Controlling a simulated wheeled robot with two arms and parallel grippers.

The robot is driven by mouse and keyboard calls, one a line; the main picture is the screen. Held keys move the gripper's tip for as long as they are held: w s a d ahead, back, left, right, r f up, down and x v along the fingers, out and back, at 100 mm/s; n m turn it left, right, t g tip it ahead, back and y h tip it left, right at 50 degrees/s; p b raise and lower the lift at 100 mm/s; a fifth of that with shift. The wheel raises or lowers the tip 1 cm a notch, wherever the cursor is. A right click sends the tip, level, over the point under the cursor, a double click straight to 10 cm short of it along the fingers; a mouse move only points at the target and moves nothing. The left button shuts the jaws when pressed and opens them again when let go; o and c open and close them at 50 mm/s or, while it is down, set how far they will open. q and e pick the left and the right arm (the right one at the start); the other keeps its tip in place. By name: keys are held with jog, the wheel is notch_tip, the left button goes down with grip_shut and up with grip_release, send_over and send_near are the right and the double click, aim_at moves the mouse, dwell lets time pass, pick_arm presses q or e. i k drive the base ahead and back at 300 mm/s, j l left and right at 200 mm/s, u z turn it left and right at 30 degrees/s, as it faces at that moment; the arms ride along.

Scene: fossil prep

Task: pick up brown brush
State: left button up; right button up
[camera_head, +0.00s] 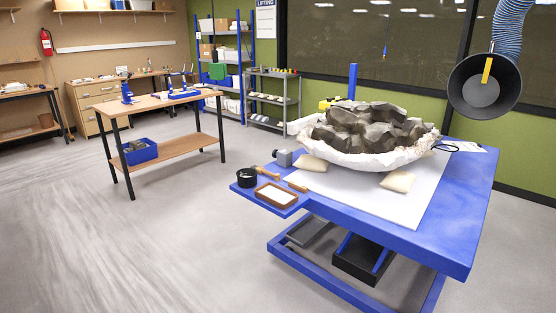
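A small brown, wooden-looking item that may be the brush (268,173) lies by the left edge of the blue table (468,215), right of a black cup (246,180). A shorter tan piece (297,186) lies a little to its right. Both are too small for me to tell bristles from handle. A brown-framed tray with a white inside (275,195) sits just in front of them on the blue side shelf. Neither of my grippers is in view.
A large dark fossil rock (372,130) in a white jacket fills the blue table's middle. Cream pads (398,181) and a grey block (283,158) lie around it. A black suction hood (485,85) hangs above right. Open floor (150,245) lies left; a wooden workbench (180,143) stands behind.

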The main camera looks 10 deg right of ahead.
aim_at(259, 169)
jog(key=i+z, duration=0.2)
jog(key=i, duration=1.25)
jog(key=l, duration=0.1)
